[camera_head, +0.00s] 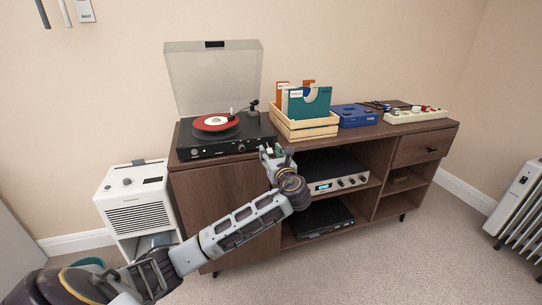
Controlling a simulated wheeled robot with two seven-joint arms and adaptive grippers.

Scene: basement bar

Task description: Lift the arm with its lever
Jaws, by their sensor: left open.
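A black turntable (225,138) stands on the left end of the wooden sideboard, with its clear lid raised (213,75). A red record with a pale label (215,122) lies on its platter. The tonearm (243,108) is at the right side of the record; whether its needle touches the record is too small to tell. The lever cannot be made out. My left gripper (272,150) is open at the front right corner of the turntable, close to the sideboard's front edge. It hides part of that corner. My right gripper is not in view.
Right of the turntable are a wooden crate of record sleeves (300,129), a blue case (355,115) and a pale device with knobs (415,115). An amplifier (335,175) sits on the shelf below. A white appliance (138,204) stands left of the sideboard (225,200).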

